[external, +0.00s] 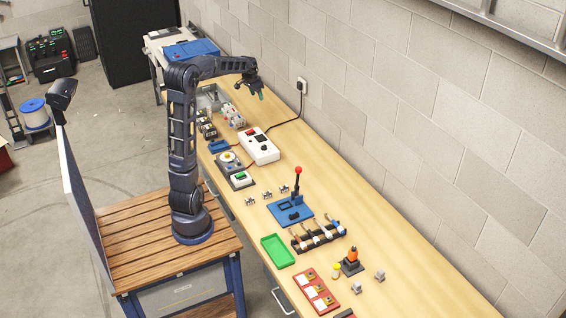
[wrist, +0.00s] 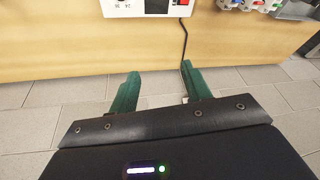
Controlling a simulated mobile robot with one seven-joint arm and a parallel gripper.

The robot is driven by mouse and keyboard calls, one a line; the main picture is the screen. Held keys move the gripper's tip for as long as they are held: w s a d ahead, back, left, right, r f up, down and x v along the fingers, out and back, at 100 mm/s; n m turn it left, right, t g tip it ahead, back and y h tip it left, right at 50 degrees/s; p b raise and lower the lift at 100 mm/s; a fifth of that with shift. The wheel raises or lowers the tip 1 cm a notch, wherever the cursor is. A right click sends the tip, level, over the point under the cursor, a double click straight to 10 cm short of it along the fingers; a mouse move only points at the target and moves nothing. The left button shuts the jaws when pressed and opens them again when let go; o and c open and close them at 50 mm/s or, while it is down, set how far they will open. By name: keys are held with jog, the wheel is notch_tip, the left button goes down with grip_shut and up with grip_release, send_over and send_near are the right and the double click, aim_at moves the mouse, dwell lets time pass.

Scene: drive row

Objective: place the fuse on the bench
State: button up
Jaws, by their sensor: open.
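The bench (external: 345,200) is a long pale wooden worktop along the block wall; its bare wood also shows in the wrist view (wrist: 60,55). My gripper (external: 262,95) is above the far half of the bench, near the wall. In the wrist view its two green fingers (wrist: 160,70) are apart, with nothing between them. I cannot pick out a fuse for sure in either view; small parts on the bench are too small to tell.
A white box with a red switch (external: 261,149) has a black cable running to a wall socket (external: 301,85). The wall-side strip is mostly clear.

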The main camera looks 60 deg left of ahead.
jog(key=s+d+r+m, duration=0.15)
jog(key=s+d, duration=0.45)
jog(key=d, duration=0.7)
jog(key=s+d+r, duration=0.3)
jog(key=s+d, duration=0.2)
jog(key=d, duration=0.7)
jog(key=s+d+f+m+h, duration=0.1)
jog(key=s+d+f, duration=0.1)
jog(key=s+d, duration=0.4)
jog(key=s+d+f+t+h, duration=0.1)
jog(key=s+d+f, duration=0.2)
jog(key=s+d, duration=0.3)
jog(key=s, duration=0.5)
jog(key=shift+s+d+f+m, duration=0.25)
jog(key=shift+s+d+m, duration=0.1)
jog(key=shift+s, duration=0.05)
